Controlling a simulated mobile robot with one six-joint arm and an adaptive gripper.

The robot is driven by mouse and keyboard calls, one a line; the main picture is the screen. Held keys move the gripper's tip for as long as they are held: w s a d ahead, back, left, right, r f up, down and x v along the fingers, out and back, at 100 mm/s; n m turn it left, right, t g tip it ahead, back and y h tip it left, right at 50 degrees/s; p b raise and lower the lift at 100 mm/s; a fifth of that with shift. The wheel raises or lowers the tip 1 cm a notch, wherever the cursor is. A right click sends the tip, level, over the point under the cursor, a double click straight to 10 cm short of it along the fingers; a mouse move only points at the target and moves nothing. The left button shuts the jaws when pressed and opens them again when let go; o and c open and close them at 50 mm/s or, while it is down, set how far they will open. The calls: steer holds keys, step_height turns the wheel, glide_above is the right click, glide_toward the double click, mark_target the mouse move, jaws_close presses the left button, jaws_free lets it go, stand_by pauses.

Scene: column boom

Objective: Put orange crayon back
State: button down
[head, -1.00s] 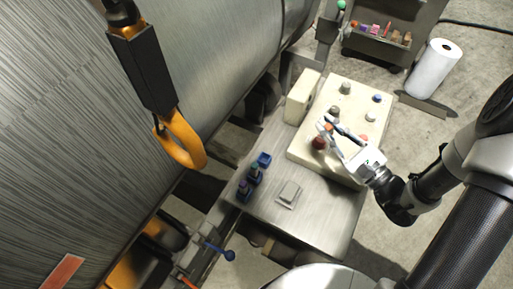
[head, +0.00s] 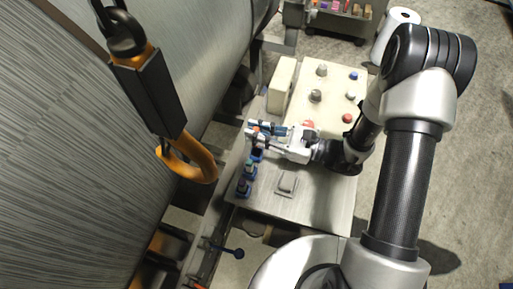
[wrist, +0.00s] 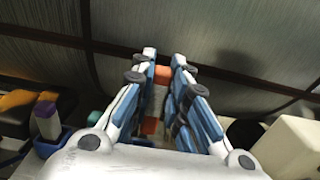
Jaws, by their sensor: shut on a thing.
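My gripper (head: 264,130) is shut on the orange crayon (wrist: 162,74), which shows between the blue and white fingers in the wrist view. In the head view the gripper is over the far end of a row of small blue holders. The farthest holder (head: 257,154) is just below the fingers and partly hidden by them. Whether the crayon's lower end touches it, I cannot tell. The middle holder (head: 249,170) and the near holder (head: 243,188) hold other crayons. A purple crayon (wrist: 47,119) in its blue holder (wrist: 51,147) shows at left in the wrist view.
A cream panel with knobs (head: 332,95) stands behind and right of the gripper, with a cream block (head: 282,84) beside it. A small grey box (head: 287,183) lies on the metal table (head: 310,205). An orange hook (head: 190,162) hangs at left, before a large metal cylinder (head: 215,40).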

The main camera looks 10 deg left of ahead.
mark_target(257, 146)
steer(key=shift+f+b, duration=0.95)
steer(key=shift+f, duration=2.65)
steer(key=shift+f, duration=0.1)
steer(key=c, duration=1.6)
jaws_free()
steer(key=shift+o, duration=0.2)
steer(key=shift+d, duration=0.25)
steer(key=d, duration=0.3)
steer(key=d+p, duration=0.1)
steer(key=d, duration=0.3)
steer(key=s+d+p, duration=0.1)
steer(key=d, duration=0.3)
steer(key=shift+d, duration=0.25)
